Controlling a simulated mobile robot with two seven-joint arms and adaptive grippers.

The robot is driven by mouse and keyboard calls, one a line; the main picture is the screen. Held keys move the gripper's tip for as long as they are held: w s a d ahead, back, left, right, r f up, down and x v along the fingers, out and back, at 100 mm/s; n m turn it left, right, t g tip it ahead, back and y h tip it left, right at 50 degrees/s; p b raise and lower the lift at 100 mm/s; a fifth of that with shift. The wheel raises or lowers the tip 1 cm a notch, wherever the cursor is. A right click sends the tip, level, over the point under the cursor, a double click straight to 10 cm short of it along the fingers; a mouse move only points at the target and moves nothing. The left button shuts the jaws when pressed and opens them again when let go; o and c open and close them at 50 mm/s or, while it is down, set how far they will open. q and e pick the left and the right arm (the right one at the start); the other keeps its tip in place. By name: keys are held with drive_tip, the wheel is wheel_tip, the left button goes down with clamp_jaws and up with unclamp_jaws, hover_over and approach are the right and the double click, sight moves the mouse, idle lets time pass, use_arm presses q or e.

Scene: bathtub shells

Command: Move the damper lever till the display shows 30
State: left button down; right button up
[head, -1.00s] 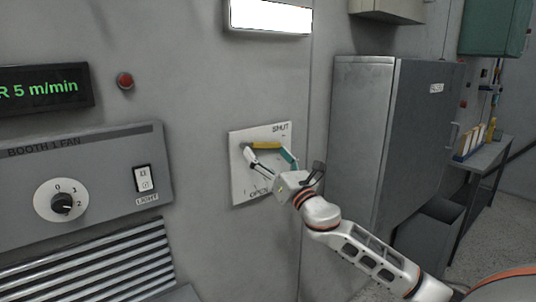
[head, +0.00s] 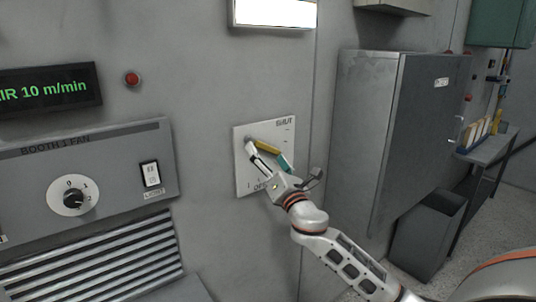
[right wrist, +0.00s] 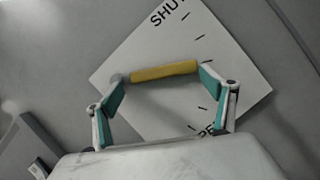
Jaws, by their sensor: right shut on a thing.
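The damper lever is a yellow bar (head: 268,146) on a white wall plate (head: 244,180) marked SHUT at the top and OPEN at the bottom. My right gripper (head: 268,156) is shut on the lever. In the right wrist view the lever (right wrist: 165,71) lies lengthwise between the two teal-padded fingers (right wrist: 160,80), one at each end. The hand partly covers the OPEN label. The display (head: 45,90) at the left shows green text ending in "IR 10 m/min"; its left end is cut off. My left gripper is not in view.
A fan panel (head: 110,150) with a knob and a light switch is left of the plate, with a louvred vent (head: 100,260) below. A red button (head: 132,79) is beside the display.

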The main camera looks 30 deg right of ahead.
drive_tip(key=o, duration=1.6)
drive_tip(key=shift+r, duration=0.1)
drive_tip(key=v, duration=1.2)
drive_tip(key=shift+d, duration=0.1)
drive_tip(key=s+a+f+m+g+y, duration=0.1)
drive_tip(key=s+a+f+m+g, duration=0.15)
drive_tip(key=f, duration=0.55)
drive_tip(key=s+a+f+m+g+y, duration=0.15)
drive_tip(key=f+m, duration=0.25)
drive_tip(key=f, duration=0.4)
drive_tip(key=s+a+f+m+g, duration=0.1)
drive_tip(key=a+f+m, duration=0.2)
drive_tip(key=f, duration=0.5)
drive_tip(key=s+a+f+m+g+y, duration=0.1)
drive_tip(key=s+a+f+m+g, duration=0.1)
drive_tip(key=s+a+f+m, duration=0.2)
drive_tip(key=s+a+f+m+g+y, duration=0.1)
drive_tip(key=s+a+f+m+g, duration=0.1)
drive_tip(key=s+a+f+m, duration=0.2)
drive_tip(key=s+a+f+m+g+y, duration=0.1)
drive_tip(key=s+a+f+m, duration=0.3)
drive_tip(key=s+f, duration=0.5)
drive_tip(key=shift+s+a+f+m+g, duration=0.1)
drive_tip(key=shift+s+f+m+g, duration=0.1)
drive_tip(key=shift+f+m, duration=0.4)
drive_tip(key=shift+s+a+f+m+g, duration=0.1)
drive_tip(key=shift+s+f+m+g, duration=0.1)
drive_tip(key=shift+f+m, duration=0.4)
